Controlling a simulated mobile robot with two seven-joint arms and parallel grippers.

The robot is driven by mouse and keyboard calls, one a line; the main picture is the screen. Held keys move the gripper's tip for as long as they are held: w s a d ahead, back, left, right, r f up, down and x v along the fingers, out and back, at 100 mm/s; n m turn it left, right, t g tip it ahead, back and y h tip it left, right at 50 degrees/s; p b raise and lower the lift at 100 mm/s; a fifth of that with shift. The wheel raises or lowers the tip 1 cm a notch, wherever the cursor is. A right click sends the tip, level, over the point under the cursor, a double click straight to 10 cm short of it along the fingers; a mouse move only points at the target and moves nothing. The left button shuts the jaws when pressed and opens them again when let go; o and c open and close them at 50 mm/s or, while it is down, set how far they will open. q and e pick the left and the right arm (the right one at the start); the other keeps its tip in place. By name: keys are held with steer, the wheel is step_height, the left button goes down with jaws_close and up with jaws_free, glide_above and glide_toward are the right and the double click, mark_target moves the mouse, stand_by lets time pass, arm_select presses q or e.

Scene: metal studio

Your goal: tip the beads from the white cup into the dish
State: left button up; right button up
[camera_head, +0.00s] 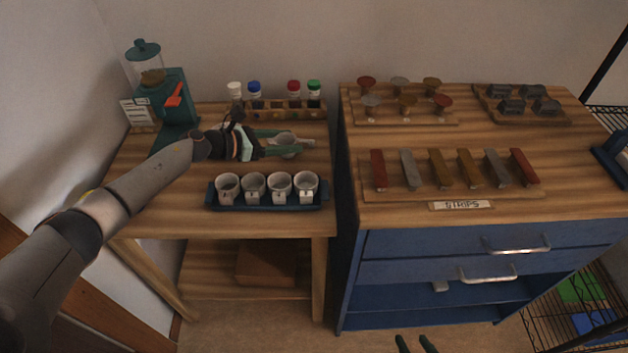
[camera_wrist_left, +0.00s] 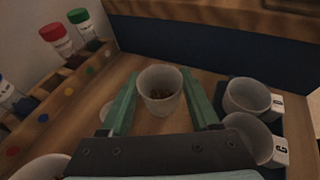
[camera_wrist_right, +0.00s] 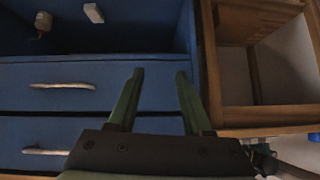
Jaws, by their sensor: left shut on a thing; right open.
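A white cup (camera_head: 284,141) with brown beads inside is between the fingers of my left gripper (camera_head: 282,147), which is shut on it. In the left wrist view the cup (camera_wrist_left: 160,92) shows its open mouth and looks about upright, with the beads low inside. A pale round rim (camera_wrist_left: 40,169) is cut off at that view's lower left; I cannot tell if it is the dish. The dish is not clearly seen in the head view, where my left wrist covers part of the table. My right gripper (camera_head: 416,344) is open and empty, in front of the blue cabinet.
A blue tray (camera_head: 210,200) with several labelled cups stands in front of the held cup. A wooden rack (camera_head: 285,113) with capped bottles is behind it. A teal grinder (camera_head: 172,100) stands at the back left. The blue cabinet (camera_head: 400,243) is to the right.

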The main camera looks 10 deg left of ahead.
arm_select(q)
steer(key=shift+s+a+f+m+g+h, duration=0.15)
steer(key=shift+s+a+m+g+h, duration=0.15)
steer(key=shift+s+a+m+g, duration=0.1)
arm_select(e)
steer(key=shift+w+d, duration=0.1)
steer(key=shift+d, duration=0.3)
steer(key=shift+r, duration=0.1)
